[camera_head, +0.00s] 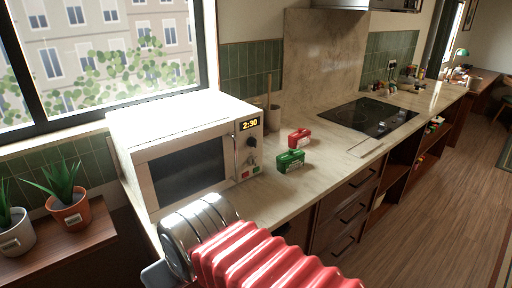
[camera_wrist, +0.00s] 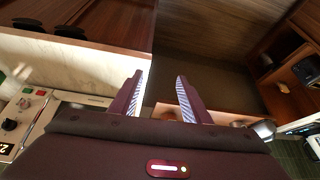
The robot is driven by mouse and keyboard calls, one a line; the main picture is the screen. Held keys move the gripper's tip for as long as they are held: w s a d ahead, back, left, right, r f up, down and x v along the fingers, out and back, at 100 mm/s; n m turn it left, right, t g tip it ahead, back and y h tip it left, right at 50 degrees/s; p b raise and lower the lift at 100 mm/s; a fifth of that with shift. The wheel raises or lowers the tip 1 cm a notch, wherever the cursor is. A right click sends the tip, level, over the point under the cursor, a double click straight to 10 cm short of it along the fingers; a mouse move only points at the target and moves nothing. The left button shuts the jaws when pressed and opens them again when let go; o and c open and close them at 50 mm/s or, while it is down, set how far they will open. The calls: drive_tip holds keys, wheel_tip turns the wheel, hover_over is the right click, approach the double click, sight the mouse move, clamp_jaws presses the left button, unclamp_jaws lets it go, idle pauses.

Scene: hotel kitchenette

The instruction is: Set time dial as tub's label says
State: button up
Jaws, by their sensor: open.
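A white microwave (camera_head: 185,150) stands on the counter, its door shut and its display (camera_head: 249,124) reading 2:30. A dark dial (camera_head: 252,142) sits below the display, with another small knob under it. In the wrist view a dark dial (camera_wrist: 10,124) shows at the left edge, beside the partly cut-off display. A red tub (camera_head: 300,138) and a green tub (camera_head: 290,160) stand right of the microwave; their label text is too small to read. My gripper (camera_wrist: 160,92) is open and empty in the wrist view, apart from the dial. Its fingers do not show in the head view.
Green and red buttons (camera_head: 250,172) are at the panel's bottom. A utensil crock (camera_head: 272,118) stands behind the tubs, a black hob (camera_head: 368,116) farther right. Two potted plants (camera_head: 70,212) are at the left. The counter (camera_head: 325,175) between tubs and hob is clear.

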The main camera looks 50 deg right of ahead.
drive_tip(key=w+d+f+m+y, duration=0.15)
drive_tip(key=w+m+y, duration=0.4)
drive_tip(key=m, duration=0.55)
drive_tip(key=m+t+h, duration=0.9)
drive_tip(key=m+t, duration=0.3)
drive_tip(key=m, duration=1.3)
approach(255, 144)
drive_tip(key=s, duration=0.5)
drive_tip(key=shift+a+f, duration=0.1)
drive_tip(key=shift+a, duration=0.25)
drive_tip(key=shift+w, duration=0.1)
drive_tip(key=w, duration=0.4)
drive_tip(key=w+d, duration=0.1)
drive_tip(key=w, duration=0.4)
drive_tip(key=w+d, duration=0.1)
drive_tip(key=w, duration=0.3)
drive_tip(key=shift+w+d, duration=0.15)
drive_tip(key=shift+d, duration=0.1)
